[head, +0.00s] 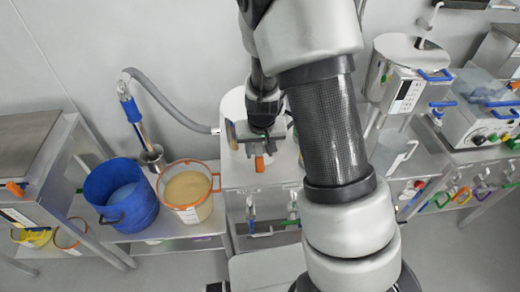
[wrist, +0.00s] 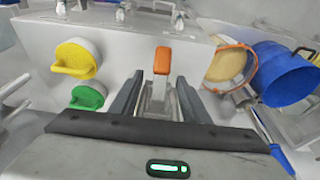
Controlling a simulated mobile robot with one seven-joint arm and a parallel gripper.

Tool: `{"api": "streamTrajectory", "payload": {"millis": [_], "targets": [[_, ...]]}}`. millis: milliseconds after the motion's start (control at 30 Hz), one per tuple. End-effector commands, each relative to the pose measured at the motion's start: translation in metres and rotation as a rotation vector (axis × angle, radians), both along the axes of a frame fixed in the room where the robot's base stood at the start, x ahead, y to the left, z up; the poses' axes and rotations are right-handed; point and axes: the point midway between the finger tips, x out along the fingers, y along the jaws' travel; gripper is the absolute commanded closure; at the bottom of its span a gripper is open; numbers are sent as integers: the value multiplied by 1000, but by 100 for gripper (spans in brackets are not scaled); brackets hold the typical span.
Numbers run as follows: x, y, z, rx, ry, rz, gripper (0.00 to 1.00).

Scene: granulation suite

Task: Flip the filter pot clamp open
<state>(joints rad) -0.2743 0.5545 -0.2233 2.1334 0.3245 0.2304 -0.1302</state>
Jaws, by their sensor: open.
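The clamp appears to be a pale lever with an orange end (wrist: 162,60), and its orange end also shows in the head view (head: 259,163) just below my gripper. My gripper (head: 249,133) is over the white cabinet. In the wrist view my gripper (wrist: 158,82) is open, with one dark finger on each side of the lever. The orange end sticks out past the fingertips. I cannot tell whether either finger touches the lever. A white round vessel (head: 234,103), perhaps the filter pot, stands behind my gripper and is partly hidden by it.
A yellow knob (wrist: 74,58) and a green knob (wrist: 88,97) stand left of the fingers. A blue bucket (head: 120,195) and an orange-rimmed tub (head: 187,190) stand left of the cabinet. A grey hose (head: 170,103) arches behind them. A steel pot (head: 405,65) stands at right.

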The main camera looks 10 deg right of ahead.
Motion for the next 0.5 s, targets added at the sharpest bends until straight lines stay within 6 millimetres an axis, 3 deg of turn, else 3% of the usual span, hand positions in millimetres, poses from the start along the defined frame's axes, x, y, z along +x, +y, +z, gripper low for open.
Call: {"api": "streamTrajectory", "payload": {"millis": [133,267,500], "targets": [[-2,1,7,1,0,1,58],[-7,2,27,1,-1,2,58],[-20,3,85,2,-4,3,58]]}}
